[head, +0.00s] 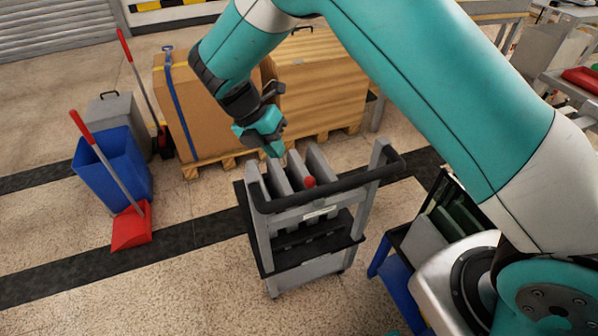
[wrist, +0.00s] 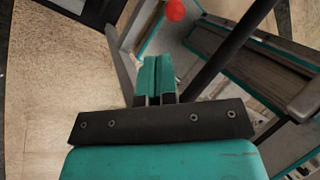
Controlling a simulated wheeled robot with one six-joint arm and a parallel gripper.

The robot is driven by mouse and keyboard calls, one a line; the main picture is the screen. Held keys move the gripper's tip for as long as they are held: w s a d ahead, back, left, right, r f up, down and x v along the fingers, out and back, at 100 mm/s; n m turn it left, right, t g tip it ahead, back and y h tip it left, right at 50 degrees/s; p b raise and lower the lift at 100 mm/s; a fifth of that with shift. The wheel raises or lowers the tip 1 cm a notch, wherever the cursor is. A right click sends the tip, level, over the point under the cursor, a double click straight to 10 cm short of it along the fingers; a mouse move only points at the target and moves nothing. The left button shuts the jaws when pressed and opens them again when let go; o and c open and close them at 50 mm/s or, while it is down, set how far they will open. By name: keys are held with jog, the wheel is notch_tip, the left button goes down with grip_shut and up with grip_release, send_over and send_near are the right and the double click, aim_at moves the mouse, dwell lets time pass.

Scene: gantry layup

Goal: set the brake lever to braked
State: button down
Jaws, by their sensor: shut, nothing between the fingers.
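The brake lever shows as a round red knob (head: 309,182) on the grey cart (head: 290,279), close to the cart's black push handle (head: 330,190). In the wrist view the red knob (wrist: 175,10) is at the top edge, beyond my fingertips and slightly right of them; its stem is hard to make out. My gripper (head: 276,151), teal, is above the left back part of the cart, pointing down, left of and behind the knob. Its fingers (wrist: 156,62) are together with nothing between them, and look apart from the knob. I cannot tell the lever's setting.
The cart holds several upright grey panels (head: 297,170). A blue bin (head: 112,170) and a red dustpan (head: 131,226) are at left. A shelf unit (head: 425,240) stands close at right.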

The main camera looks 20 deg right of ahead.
jog(key=x, duration=0.9)
jog(key=shift+f, duration=0.45)
